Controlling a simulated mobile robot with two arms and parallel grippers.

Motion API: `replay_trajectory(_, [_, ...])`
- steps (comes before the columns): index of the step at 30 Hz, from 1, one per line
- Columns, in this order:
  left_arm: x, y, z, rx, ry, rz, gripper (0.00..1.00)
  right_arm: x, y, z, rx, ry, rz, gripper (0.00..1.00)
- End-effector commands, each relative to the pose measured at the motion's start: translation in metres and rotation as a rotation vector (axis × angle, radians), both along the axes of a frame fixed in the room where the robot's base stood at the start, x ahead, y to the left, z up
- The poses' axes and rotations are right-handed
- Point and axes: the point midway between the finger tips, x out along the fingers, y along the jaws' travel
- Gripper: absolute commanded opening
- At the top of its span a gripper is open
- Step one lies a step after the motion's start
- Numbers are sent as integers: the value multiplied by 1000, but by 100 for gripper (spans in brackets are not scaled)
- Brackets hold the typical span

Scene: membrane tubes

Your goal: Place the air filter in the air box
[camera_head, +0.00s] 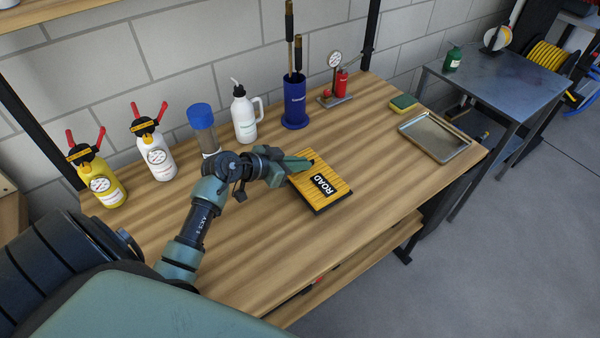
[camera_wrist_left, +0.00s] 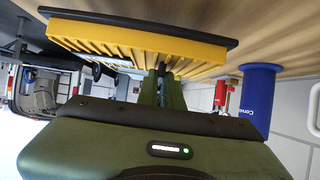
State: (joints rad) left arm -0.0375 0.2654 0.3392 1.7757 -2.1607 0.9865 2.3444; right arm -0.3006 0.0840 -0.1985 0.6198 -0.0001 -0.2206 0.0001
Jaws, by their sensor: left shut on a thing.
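I cannot make out the air box in either view. My right gripper is not in view.
A metal tray (camera_head: 435,136) and sponge (camera_head: 403,103) are at right. The bench front is clear.

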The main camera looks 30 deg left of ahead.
Motion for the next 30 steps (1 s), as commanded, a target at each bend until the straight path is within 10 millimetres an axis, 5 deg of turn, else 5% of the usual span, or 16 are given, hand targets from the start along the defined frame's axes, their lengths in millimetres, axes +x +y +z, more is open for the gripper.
replay_trajectory(6, [0, 0, -33, -3, 2, 1, 0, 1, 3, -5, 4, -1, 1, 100])
replay_trajectory(19, [0, 0, -38, -3, 1, 1, 0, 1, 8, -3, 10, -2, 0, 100])
replay_trajectory(21, [0, 0, -39, -2, 2, 0, 26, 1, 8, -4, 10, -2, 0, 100])
replay_trajectory(30, [0, 0, -39, -2, 2, 0, 29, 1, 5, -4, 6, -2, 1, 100])
